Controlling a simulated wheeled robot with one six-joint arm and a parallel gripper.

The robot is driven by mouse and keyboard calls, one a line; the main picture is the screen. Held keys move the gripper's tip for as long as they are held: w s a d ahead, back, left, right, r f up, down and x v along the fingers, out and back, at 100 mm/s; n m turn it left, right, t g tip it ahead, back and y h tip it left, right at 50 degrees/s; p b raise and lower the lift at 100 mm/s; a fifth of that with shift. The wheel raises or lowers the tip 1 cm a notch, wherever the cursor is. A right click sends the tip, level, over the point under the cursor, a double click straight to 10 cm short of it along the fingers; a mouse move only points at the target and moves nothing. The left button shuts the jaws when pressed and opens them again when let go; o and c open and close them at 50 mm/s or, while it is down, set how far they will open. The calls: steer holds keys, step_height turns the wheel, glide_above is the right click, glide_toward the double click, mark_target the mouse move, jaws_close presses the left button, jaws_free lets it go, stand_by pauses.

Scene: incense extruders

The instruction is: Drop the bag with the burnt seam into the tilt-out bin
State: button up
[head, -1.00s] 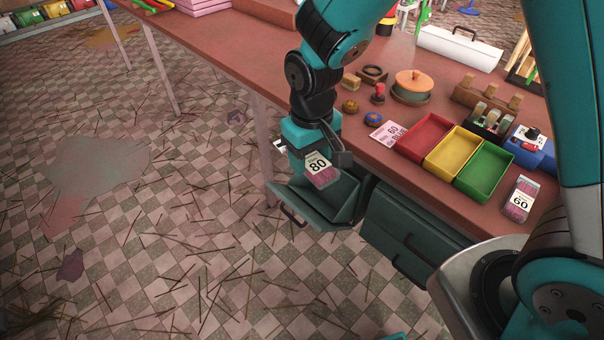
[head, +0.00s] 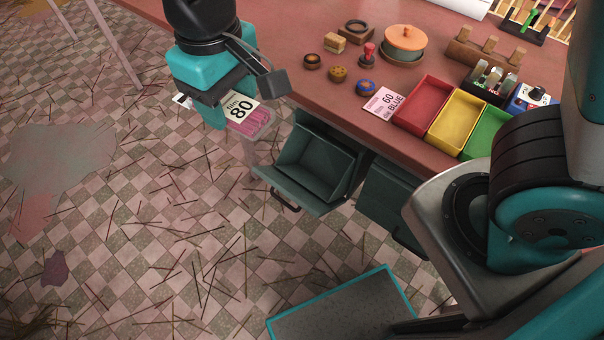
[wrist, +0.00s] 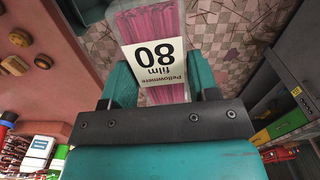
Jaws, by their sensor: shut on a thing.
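My gripper (head: 226,106) is shut on a clear bag of pink sticks (head: 258,124) with a white label reading "film 80". In the wrist view the bag (wrist: 152,22) sits between both fingers, its label "Pellowmere film 80" upside down. No burnt seam can be made out on it. The dark green tilt-out bin (head: 290,185) hangs tilted open under the table edge, with a black handle on its front. The bag is held up to the left of the bin, apart from it in the picture. The bin's visible inside looks empty.
The table (head: 300,70) carries red (head: 424,104), yellow (head: 458,112) and green (head: 486,134) trays, a pink card (head: 383,103), stamps and a lidded pot (head: 404,42). A closed green drawer (head: 388,195) is right of the bin. Thin sticks litter the checkered floor.

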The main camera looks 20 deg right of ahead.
steer(key=w+d+f+m+b, duration=0.1)
steer(key=w+d+f+b, duration=0.2)
steer(key=d+f+b, duration=0.45)
steer(key=w+d+f+b, duration=0.4)
steer(key=d+f, duration=0.4)
steer(key=f, duration=0.5)
steer(key=shift+f+b, duration=6.85)
steer(key=shift+f, duration=1.7)
steer(key=o, duration=1)
steer(key=shift+r, duration=0.1)
step_height(320, 180, up, 10)
steer(key=p, duration=0.9)
steer(key=shift+p, duration=0.35)
